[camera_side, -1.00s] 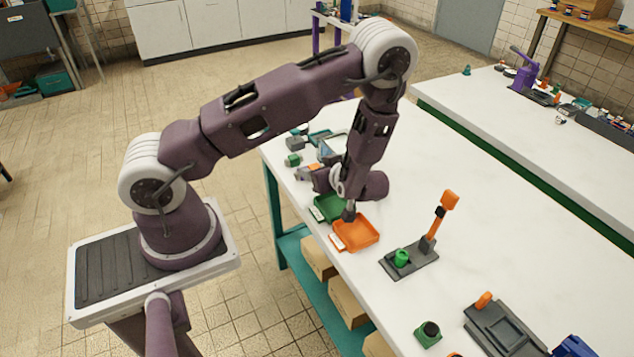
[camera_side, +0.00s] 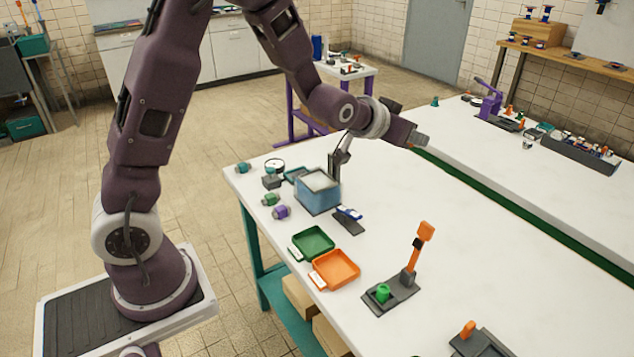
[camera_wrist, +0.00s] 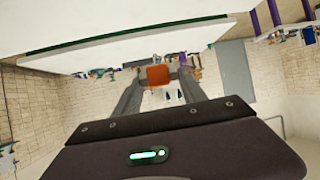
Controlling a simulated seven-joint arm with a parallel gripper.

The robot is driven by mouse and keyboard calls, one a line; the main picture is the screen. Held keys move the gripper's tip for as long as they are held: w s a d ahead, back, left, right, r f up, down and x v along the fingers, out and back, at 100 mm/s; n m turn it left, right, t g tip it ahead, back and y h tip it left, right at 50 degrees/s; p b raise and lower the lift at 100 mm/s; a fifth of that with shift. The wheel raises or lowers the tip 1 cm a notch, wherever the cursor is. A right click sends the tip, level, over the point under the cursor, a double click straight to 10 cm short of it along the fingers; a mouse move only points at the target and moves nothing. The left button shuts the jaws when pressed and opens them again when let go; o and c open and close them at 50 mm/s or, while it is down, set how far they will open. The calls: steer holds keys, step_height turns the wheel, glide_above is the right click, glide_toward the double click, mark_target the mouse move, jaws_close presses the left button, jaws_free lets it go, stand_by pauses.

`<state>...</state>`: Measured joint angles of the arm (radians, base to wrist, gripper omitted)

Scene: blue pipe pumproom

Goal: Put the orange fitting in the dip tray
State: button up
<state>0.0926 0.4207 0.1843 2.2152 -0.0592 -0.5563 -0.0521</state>
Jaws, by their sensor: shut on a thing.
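My gripper (camera_side: 418,139) is held up above the table, pointing right toward the back bench in the side view. In the wrist view my gripper (camera_wrist: 159,82) is shut on the orange fitting (camera_wrist: 158,75), which sits between the fingertips. The fitting cannot be made out in the side view. A shallow orange tray (camera_side: 335,270) and a shallow green tray (camera_side: 313,244), each with a white label, lie side by side at the table's near-left edge, well below and left of my gripper. I cannot tell by label which one is the dip tray.
A blue box with a pale top (camera_side: 318,195) stands behind the trays, with a grey upright device (camera_side: 340,160) beside it. A clamp with a blue handle (camera_side: 348,215) lies near. A dark stand with an orange-topped post (camera_side: 425,232) is right of the trays. The table's middle is clear.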

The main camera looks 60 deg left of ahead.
steer(key=r, duration=0.1)
steer(key=r+m+h, duration=0.1)
steer(key=w+m+h, duration=0.1)
steer(key=shift+a+r, duration=0.25)
steer(key=shift+r, duration=0.15)
steer(key=w+a+r+m+h, duration=0.1)
steer(key=w+a+m+h, duration=0.1)
steer(key=a, duration=0.2)
steer(key=m+g+h, duration=0.3)
steer(key=m+h, duration=0.3)
glide_above(312, 181)
step_height(312, 181, down, 14)
steer(key=shift+m, duration=0.3)
step_height(312, 181, down, 10)
steer(key=shift+w+r, duration=0.1)
